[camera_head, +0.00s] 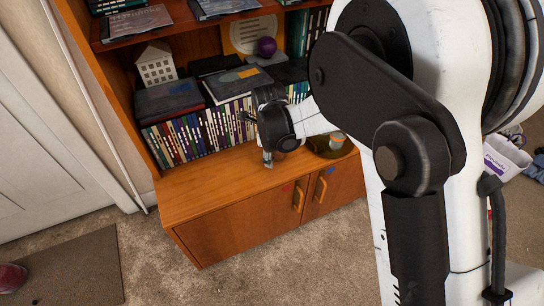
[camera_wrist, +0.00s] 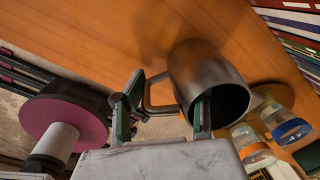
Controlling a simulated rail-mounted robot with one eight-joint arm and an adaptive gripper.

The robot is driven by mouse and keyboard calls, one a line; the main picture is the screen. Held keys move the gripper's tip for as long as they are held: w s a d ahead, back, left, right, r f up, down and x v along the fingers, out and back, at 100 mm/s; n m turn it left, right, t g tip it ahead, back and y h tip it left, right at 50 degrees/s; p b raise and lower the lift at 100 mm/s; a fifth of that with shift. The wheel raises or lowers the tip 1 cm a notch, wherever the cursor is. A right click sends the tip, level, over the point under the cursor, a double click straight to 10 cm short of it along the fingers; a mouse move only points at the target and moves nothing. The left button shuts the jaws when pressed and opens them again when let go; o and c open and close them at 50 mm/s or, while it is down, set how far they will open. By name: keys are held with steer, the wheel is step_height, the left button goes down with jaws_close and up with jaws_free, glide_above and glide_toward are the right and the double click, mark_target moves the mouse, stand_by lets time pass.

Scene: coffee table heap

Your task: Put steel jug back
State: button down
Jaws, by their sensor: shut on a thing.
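The steel jug (camera_wrist: 190,65) is a grey metal vessel with a loop handle. In the wrist view it lies tilted in the picture, its dark mouth facing the camera, over the orange-brown wooden cabinet top (camera_wrist: 95,35). My gripper (camera_wrist: 163,118) is shut on the jug, with one finger at the mouth and the other beyond the handle. Whether the jug's base touches the wood I cannot tell. In the head view my gripper (camera_head: 268,157) is low over the cabinet top (camera_head: 215,185), and my wrist hides most of the jug.
A round dark tray (camera_head: 322,150) with small cups (camera_head: 336,140) stands right of my gripper. The wrist view shows glass jars with a blue band (camera_wrist: 290,130) and an orange band close to the jug. A row of books (camera_head: 195,133) stands behind. The cabinet top's left part is clear.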

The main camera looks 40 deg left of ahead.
steer(key=shift+f, duration=0.1)
steer(key=c, duration=1.3)
jaws_free()
steer(key=r+p, duration=0.1)
steer(key=r, duration=0.3)
steer(key=r+p, duration=0.1)
steer(key=r, duration=0.3)
steer(key=s+r+p, duration=0.1)
steer(key=r, duration=0.3)
steer(key=shift+d+r, duration=0.15)
steer(key=shift+w, duration=0.1)
